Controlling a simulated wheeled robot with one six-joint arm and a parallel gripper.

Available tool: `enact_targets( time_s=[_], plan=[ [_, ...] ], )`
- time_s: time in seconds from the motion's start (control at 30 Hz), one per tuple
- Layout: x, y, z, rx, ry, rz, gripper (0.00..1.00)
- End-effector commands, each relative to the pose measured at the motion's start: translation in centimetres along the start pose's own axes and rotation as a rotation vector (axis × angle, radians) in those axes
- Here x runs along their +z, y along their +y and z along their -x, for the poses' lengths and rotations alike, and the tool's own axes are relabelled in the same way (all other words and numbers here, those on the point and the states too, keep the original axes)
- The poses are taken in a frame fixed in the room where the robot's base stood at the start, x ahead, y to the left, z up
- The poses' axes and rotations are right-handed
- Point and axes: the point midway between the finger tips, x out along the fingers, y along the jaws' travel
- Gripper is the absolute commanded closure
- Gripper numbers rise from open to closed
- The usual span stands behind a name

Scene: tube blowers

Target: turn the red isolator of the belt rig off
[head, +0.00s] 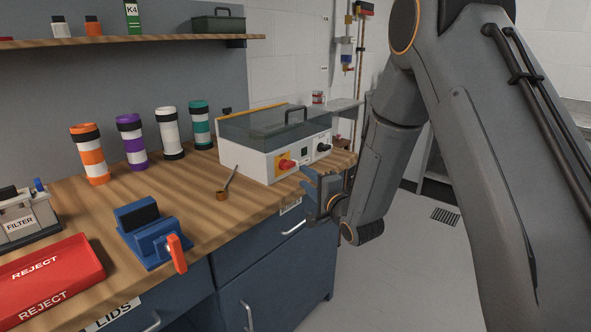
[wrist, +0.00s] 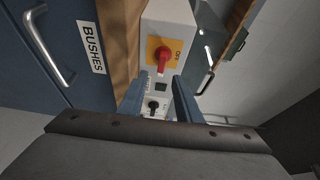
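The belt rig is a white box (head: 257,163) with a clear lid at the right end of the bench. Its red isolator (head: 286,164) sits on a yellow plate on the front face. In the wrist view the red isolator (wrist: 163,60) shows ahead of the fingertips, its handle roughly upright in that picture, with an OFF label to its right. My gripper (head: 307,180) is in front of the rig, just right of and below the isolator. In the wrist view my gripper (wrist: 157,90) has its two blue fingers apart with nothing between them.
A dark switch (head: 302,152) and a black knob (head: 323,147) are right of the isolator. A blue clamp (head: 150,233) with an orange handle, a red reject tray (head: 45,280) and several tubes stand on the bench. A drawer handle (head: 293,228) juts out below my gripper.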

Motion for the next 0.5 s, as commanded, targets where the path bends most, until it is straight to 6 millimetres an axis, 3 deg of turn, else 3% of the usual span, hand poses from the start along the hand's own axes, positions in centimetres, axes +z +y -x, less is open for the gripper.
enact_targets(
  time_s=[0.5],
  plan=[
    [0.2,-0.3,-6.6,-0.014,-0.005,-0.012,0.69]
  ],
)
